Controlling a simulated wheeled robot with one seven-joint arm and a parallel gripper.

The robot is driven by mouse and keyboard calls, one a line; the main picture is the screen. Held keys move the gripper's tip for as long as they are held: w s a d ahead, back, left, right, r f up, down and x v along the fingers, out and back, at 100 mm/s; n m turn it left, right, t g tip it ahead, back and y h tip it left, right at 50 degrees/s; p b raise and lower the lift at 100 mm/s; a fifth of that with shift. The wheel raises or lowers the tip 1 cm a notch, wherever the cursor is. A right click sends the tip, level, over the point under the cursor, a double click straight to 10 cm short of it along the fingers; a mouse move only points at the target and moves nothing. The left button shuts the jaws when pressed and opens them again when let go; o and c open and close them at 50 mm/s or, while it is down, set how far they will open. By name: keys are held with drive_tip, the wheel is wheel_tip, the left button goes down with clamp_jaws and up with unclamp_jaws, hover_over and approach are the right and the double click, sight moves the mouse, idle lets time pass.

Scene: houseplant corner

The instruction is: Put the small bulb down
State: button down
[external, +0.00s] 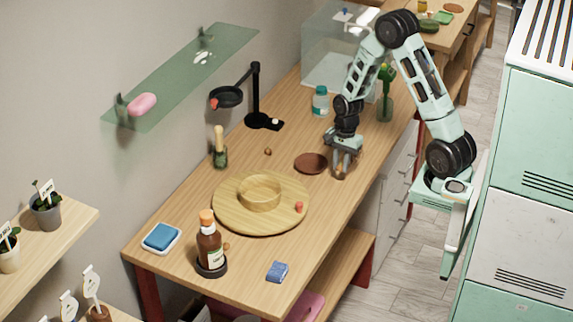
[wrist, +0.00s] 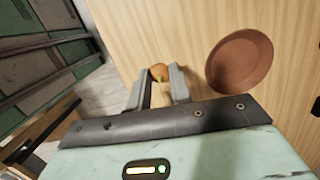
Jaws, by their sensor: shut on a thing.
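The bulb is hard to make out there behind the fingers. The saucer also shows in the wrist view (wrist: 239,62), right of the fingers and empty. I cannot tell whether the bulb touches the tabletop.
A round wooden board (external: 235,222) with a ring (external: 259,194) stands left of the saucer. A black lamp (external: 256,100), a teal-capped jar (external: 320,101) and a green bottle (external: 385,101) stand farther back. A brown bottle (external: 210,247) and blue sponge (external: 161,237) are in front.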

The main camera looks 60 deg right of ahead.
wheel_tip(320, 180, up, 4)
drive_tip(key=w, duration=0.1)
hover_over(310, 165)
drive_tip(key=shift+n, duration=0.4)
drive_tip(key=f, duration=0.3)
drive_tip(key=f+p, duration=0.1)
drive_tip(key=f, duration=0.4)
drive_tip(key=shift+d+f+p, duration=0.3)
drive_tip(key=shift+f, duration=0.1)
drive_tip(key=shift+f, duration=0.2)
drive_tip(key=c, duration=1.3)
unclamp_jaws()
drive_tip(key=shift+o, duration=0.2)
